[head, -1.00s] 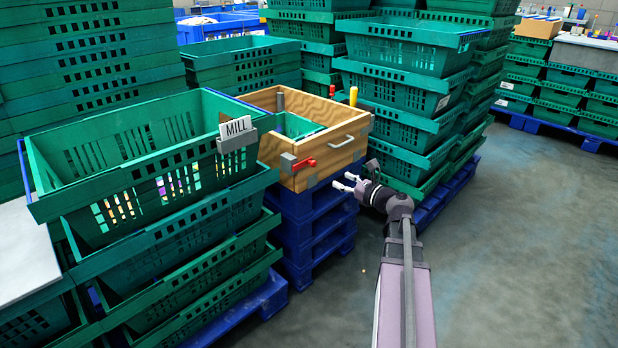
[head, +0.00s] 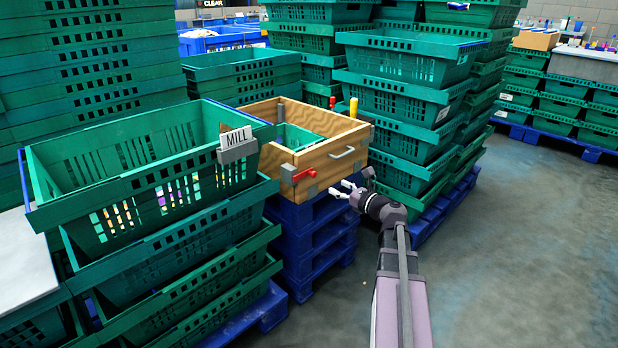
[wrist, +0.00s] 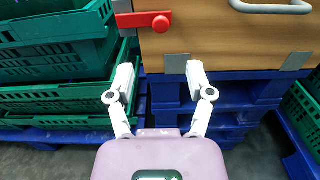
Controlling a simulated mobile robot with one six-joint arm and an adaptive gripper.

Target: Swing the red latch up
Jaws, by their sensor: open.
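The red latch (head: 305,174) lies level on the front of a wooden crate (head: 330,162), near its left corner. In the wrist view the latch (wrist: 142,20) is at the top, left of centre, with a round knob at its right end. It is mounted at a grey block (head: 287,174). My gripper (head: 341,188) is low in front of the crate, right of and below the latch. In the wrist view my gripper (wrist: 161,72) has its fingers spread, with nothing between them. The fingertips are apart from the latch.
The crate stands on stacked blue pallets (head: 310,240) and has a grey pull handle (head: 342,153). Green crates with a MILL sign (head: 235,138) stand close on the left. Tall green crate stacks (head: 410,110) stand close on the right. The floor (head: 500,260) at the right is clear.

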